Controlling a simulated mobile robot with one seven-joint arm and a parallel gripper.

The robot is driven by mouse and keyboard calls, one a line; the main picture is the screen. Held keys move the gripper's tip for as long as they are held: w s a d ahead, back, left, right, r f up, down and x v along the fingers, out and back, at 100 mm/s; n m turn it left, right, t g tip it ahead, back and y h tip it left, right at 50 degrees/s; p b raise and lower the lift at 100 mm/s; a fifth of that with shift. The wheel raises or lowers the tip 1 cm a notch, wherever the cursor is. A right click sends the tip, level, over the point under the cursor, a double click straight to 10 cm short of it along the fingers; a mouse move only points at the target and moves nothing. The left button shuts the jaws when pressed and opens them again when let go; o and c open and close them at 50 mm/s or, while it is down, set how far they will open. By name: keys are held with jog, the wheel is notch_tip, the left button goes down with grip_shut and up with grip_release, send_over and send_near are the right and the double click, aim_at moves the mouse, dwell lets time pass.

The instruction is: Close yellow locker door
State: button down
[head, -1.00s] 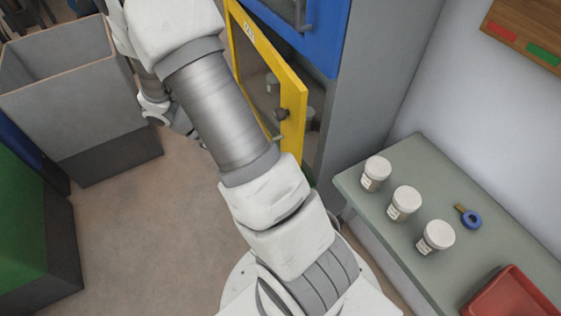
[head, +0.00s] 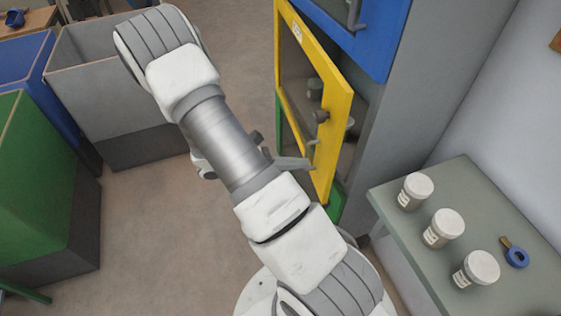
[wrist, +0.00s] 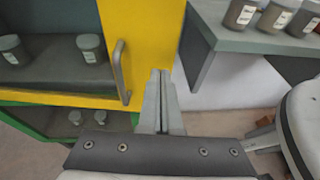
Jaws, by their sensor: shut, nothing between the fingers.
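The yellow locker door (head: 330,130) stands ajar below a blue door in the head view, with a dark gap between its free edge and the grey cabinet. In the head view my gripper (head: 308,163) is beside the door's lower part; contact cannot be told.
A grey table (head: 437,188) with several white-lidded jars (head: 444,228) and a blue ring-shaped item (head: 516,257) stands right of the cabinet. Grey, blue and green bins (head: 40,190) stand at the left. The floor between bins and locker is clear.

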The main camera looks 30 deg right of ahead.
aim_at(327, 160)
jog(key=shift+s+d+f, duration=0.1)
jog(key=shift+s+d, duration=0.15)
jog(key=shift+d, duration=0.5)
jog(key=shift+s+d+r, duration=0.1)
jog(key=shift+s+d, duration=0.2)
jog(key=shift+d, duration=0.4)
jog(key=shift+s+d+f, duration=0.1)
jog(key=shift+s+d, duration=0.15)
jog(key=shift+d, duration=0.5)
